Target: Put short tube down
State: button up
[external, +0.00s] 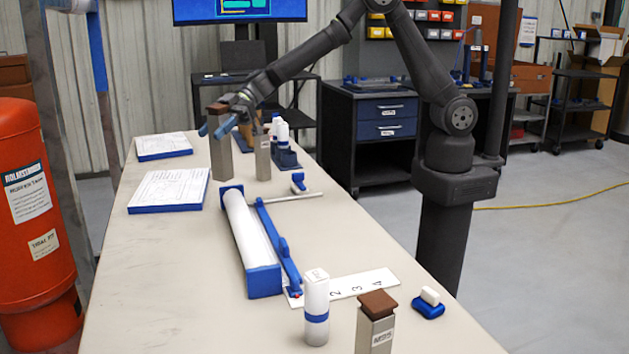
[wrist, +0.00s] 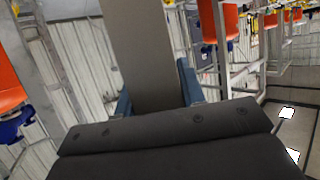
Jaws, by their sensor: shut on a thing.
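My gripper (external: 215,127) is at the far end of the table, its blue fingers shut on a square grey metal tube, the short tube (external: 221,160). The tube has a brown cap on top and looks upright. I cannot tell whether its lower end touches the table. In the wrist view the tube (wrist: 142,55) stretches away between the blue fingers (wrist: 156,88), and its far end is out of the picture.
Another metal tube (external: 263,158) stands close on the right, with white-and-blue bottles (external: 283,135) behind it. Blue-edged clipboards (external: 168,189) lie to the left. A blue-ended trough with a white cylinder (external: 250,230) lies nearer. A brown-capped tube (external: 375,330) stands in front.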

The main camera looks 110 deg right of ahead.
jog(key=s+d+m+t+h, duration=0.2)
jog(key=d+m+h, duration=0.2)
jog(key=d, duration=2)
jog(key=s+d+m+h, duration=0.1)
jog(key=s+d+h, duration=0.1)
jog(key=s+d, duration=0.35)
jog(key=s+d+m+t+h, duration=0.1)
jog(key=s+d+m, duration=0.1)
jog(key=d, duration=0.7)
jog(key=s+d+m+h, duration=0.1)
jog(key=s+d+h, duration=0.15)
jog(key=d, duration=0.45)
notch_tip(320, 180, down, 16)
jog(key=s, duration=0.1)
jog(key=shift+d+r+y, duration=0.15)
jog(key=shift+d+y, duration=0.2)
jog(key=shift+s, duration=0.1)
jog(key=o, duration=1.3)
jog(key=shift+c, duration=0.2)
